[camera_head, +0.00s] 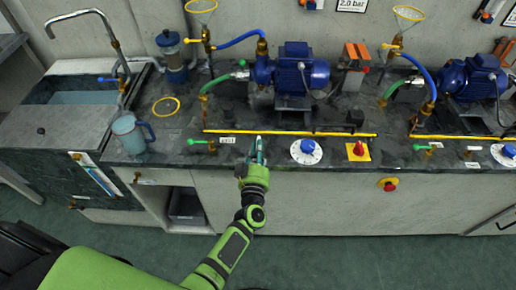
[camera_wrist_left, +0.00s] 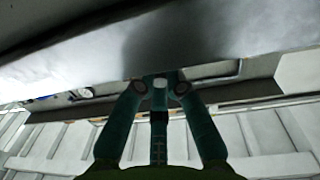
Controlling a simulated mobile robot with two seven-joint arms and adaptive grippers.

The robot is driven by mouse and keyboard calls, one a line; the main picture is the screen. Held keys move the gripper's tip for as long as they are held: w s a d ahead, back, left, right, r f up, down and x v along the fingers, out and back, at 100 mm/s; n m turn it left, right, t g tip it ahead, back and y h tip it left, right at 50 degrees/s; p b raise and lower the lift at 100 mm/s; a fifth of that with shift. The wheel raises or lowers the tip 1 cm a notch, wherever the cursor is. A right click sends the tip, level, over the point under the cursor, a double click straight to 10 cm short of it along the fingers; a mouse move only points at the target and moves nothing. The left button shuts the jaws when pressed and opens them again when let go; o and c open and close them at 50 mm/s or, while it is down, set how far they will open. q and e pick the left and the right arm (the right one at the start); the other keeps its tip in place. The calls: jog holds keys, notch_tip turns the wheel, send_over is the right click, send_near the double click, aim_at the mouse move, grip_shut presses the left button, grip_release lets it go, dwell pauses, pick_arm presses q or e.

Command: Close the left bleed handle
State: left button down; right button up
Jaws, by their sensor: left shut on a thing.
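A green lever handle (camera_head: 197,141) sits on a small brass valve at the counter's front left, beside a white label (camera_head: 227,140). It points left and looks like the left bleed handle. My left gripper (camera_head: 259,147) is at the counter's front edge, to the right of that handle and label and apart from them. In the left wrist view its two fingers (camera_wrist_left: 160,82) come together at their tips on something small and pale. I cannot make out what it is. My right gripper is not in view.
A blue dial (camera_head: 306,151) and a red knob on a yellow plate (camera_head: 358,151) stand right of my gripper. A yellow pipe (camera_head: 310,133) runs behind it. A blue jug (camera_head: 129,135) stands left. A second green handle (camera_head: 421,147) is far right.

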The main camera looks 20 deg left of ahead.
pick_arm(q)
jog(key=shift+w+a+r+m+h, duration=0.15)
jog(key=shift+m+h, duration=0.2)
jog(key=shift+h, duration=0.2)
jog(key=shift+s+a+m+h, duration=0.1)
jog(key=shift+m+h, duration=0.25)
jog(key=shift+h, duration=0.2)
jog(key=shift+m+h, duration=0.4)
jog(key=shift+h, duration=0.2)
jog(key=shift+a+m+h+b, duration=0.2)
jog(key=shift+m+h+b, duration=0.45)
jog(key=shift+h, duration=0.45)
jog(key=m+h+b, duration=0.2)
jog(key=h, duration=0.1)
jog(key=shift+w+a+f, duration=0.1)
jog(key=shift+a+f, duration=0.05)
jog(key=shift+f, duration=0.05)
jog(key=shift+a+r+m+h+b, duration=0.1)
jog(key=shift+m+h+b, duration=0.45)
jog(key=shift+h+b, duration=0.35)
jog(key=shift+r+g, duration=0.1)
jog(key=shift+g, duration=0.3)
jog(key=shift+r, duration=0.1)
jog(key=c, duration=1.3)
grip_release()
jog(key=shift+w, duration=0.1)
jog(key=shift+f, duration=0.2)
